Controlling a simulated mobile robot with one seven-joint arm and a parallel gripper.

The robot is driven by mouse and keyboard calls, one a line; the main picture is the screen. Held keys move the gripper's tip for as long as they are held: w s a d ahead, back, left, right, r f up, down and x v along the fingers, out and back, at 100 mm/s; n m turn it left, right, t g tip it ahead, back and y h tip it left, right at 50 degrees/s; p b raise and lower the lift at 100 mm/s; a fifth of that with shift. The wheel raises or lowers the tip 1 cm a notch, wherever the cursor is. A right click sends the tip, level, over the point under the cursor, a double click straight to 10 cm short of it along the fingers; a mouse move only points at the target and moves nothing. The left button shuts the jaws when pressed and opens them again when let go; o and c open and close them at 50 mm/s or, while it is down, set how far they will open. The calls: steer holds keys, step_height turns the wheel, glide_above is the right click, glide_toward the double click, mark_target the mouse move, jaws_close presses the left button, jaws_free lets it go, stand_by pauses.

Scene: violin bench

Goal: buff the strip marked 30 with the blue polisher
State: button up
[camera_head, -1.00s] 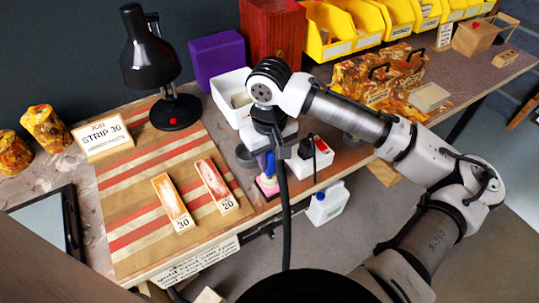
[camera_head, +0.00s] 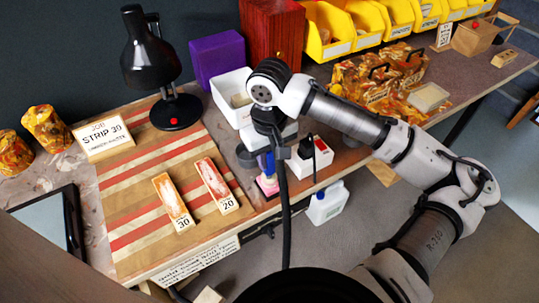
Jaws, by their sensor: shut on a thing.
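The strip marked 30 (camera_head: 172,201) lies on the striped mat (camera_head: 135,235), its label end toward the front edge. The strip marked 20 (camera_head: 216,185) lies to its right, apart from it. Both have whitish, smeared tops. My gripper (camera_head: 268,162) points down at the bench to the right of the strips and is shut on the blue polisher (camera_head: 271,163). Only a small blue part of the polisher shows; the arm and a dark cable hide the rest. A pink pad (camera_head: 268,185) shows just below it; I cannot tell whether they touch.
A job card reading STRIP 30 (camera_head: 103,137) stands at the mat's back left. A black lamp (camera_head: 150,65) stands behind the strips. A white tray (camera_head: 232,97), grey round container (camera_head: 246,157) and white socket box (camera_head: 311,156) are near my gripper. The mat's front is clear.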

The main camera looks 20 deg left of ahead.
stand_by(0.3)
step_height(320, 180, up, 7)
steer(key=p, duration=0.7)
steer(key=shift+s+f, duration=0.1)
stand_by(0.7)
